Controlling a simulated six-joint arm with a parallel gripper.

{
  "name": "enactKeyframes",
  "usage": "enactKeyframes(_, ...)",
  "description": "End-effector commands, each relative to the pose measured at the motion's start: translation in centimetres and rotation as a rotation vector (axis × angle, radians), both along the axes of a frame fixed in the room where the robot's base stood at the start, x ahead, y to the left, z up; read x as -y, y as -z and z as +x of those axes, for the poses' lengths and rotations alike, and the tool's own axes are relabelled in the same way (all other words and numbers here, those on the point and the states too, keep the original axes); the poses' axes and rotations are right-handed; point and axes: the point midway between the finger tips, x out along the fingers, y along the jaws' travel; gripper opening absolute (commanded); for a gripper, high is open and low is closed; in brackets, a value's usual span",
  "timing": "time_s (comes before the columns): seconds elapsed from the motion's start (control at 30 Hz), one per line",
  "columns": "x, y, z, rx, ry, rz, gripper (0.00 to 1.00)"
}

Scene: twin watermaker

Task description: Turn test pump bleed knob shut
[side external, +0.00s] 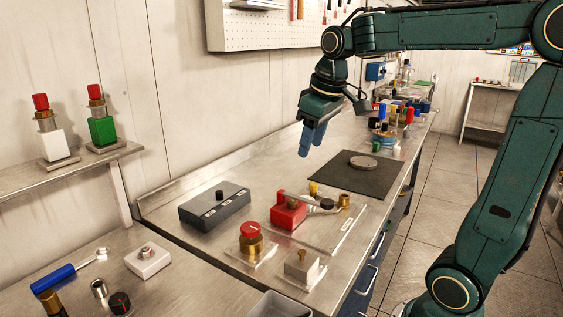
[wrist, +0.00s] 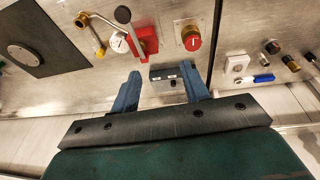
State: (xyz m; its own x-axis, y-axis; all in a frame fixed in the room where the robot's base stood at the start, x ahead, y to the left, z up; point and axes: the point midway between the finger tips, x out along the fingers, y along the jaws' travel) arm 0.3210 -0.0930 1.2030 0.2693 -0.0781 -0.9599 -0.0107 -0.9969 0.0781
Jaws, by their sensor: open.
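The red test pump (side external: 288,212) sits on the steel bench, with a grey lever ending in a black grip (side external: 327,204). In the wrist view the pump (wrist: 146,38) lies beyond the fingers, with a white round face (wrist: 118,42) beside it. A small yellow part (side external: 314,188) stands behind the pump; I cannot tell for sure which part is the bleed knob. My gripper (side external: 309,147) is above the bench, pointing down, apart from everything. It also shows in the wrist view (wrist: 160,72), its two blue fingers spread and empty.
A dark box with a black knob (side external: 215,205) is left of the pump. A red-topped brass valve (side external: 250,241) and a metal block (side external: 301,268) stand in front. A black mat (side external: 375,183) with a grey disc lies right. Bare steel separates them.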

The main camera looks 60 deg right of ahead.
Motion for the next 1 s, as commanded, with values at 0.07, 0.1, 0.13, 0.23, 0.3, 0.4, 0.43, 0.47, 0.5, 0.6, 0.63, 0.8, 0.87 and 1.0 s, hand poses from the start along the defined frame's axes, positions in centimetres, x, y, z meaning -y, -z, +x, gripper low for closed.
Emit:
enactKeyframes(0.07,1.7,0.1,1.6,-0.028,0.005,0.000,0.45)
enactKeyframes(0.1,2.5,0.2,2.3,-0.039,0.006,-0.001,0.45)
enactKeyframes(0.13,3.1,0.3,2.8,-0.047,0.006,0.000,0.45)
enactKeyframes(0.23,5.3,0.6,4.4,-0.076,0.008,0.001,0.45)
enactKeyframes(0.3,6.8,1.0,5.4,-0.097,0.008,0.004,0.45)
enactKeyframes(0.4,9.2,1.7,6.8,-0.124,0.008,0.009,0.45)
enactKeyframes(0.43,9.9,2.0,7.2,-0.133,0.009,0.011,0.45)
enactKeyframes(0.47,10.6,2.2,7.6,-0.140,0.008,0.013,0.45)
enactKeyframes(0.5,11.6,2.6,8.0,-0.151,0.009,0.016,0.45)
enactKeyframes(0.6,14.2,3.7,9.0,-0.177,0.008,0.025,0.45)
enactKeyframes(0.63,14.9,4.1,9.3,-0.186,0.007,0.029,0.45)
enactKeyframes(0.8,19.3,6.4,10.4,-0.227,0.006,0.049,0.45)
enactKeyframes(0.87,20.7,7.1,10.6,-0.239,0.006,0.055,0.45)
enactKeyframes(1.0,23.1,8.7,10.8,-0.260,0.003,0.070,0.45)
